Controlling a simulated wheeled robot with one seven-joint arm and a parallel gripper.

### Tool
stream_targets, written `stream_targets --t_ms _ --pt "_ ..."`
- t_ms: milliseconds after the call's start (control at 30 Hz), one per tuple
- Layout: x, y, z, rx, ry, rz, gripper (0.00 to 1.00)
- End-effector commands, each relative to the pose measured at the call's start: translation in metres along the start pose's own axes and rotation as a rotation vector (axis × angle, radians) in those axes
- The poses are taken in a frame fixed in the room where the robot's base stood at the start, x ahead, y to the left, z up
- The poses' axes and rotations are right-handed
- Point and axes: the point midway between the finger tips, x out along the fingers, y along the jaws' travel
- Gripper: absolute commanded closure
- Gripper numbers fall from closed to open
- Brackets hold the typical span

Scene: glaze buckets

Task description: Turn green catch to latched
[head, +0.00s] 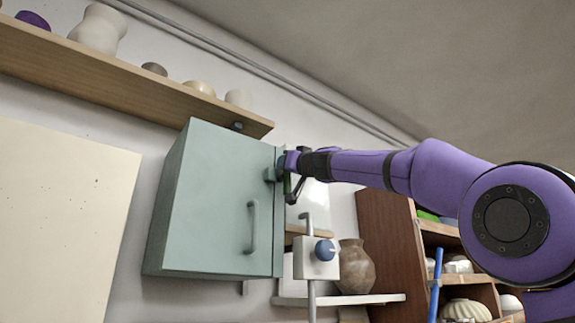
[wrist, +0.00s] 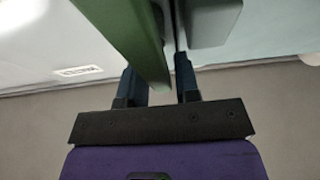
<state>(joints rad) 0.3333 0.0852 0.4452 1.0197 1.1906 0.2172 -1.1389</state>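The green catch (wrist: 120,30) is a long flat bar. In the wrist view it runs from the top left down between the fingers of my gripper (wrist: 156,68). The left finger is close beside it and partly hidden by it; a gap shows between the bar and the right finger. In the head view my gripper (head: 284,170) is at the upper right edge of the teal cabinet (head: 215,200), and only a sliver of the green catch (head: 287,184) shows below it. A grey block (wrist: 212,20) on the cabinet is right of the catch.
The cabinet's door handle (head: 252,228) is below and left of my gripper. A pipe with a blue knob (head: 325,250) stands below right, before a brown vase (head: 355,267). A wooden shelf (head: 130,85) with pots is above. Wooden shelving (head: 385,240) stands on the right.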

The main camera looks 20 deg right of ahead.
Motion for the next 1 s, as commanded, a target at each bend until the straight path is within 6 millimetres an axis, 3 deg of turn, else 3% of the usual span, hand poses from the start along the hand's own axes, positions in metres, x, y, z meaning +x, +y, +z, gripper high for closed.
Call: stream_targets --t_ms 333,467,500,1000 --pt "0.0017 0.0002 0.0002 0.001 0.000 0.000 0.70" --pt "0.0016 0.0002 0.0002 0.001 0.000 0.000 0.98" --pt "0.0016 0.0002 0.0002 0.001 0.000 0.000 1.00" --pt "0.0016 0.0017 0.0003 0.062 0.000 0.025 1.00"
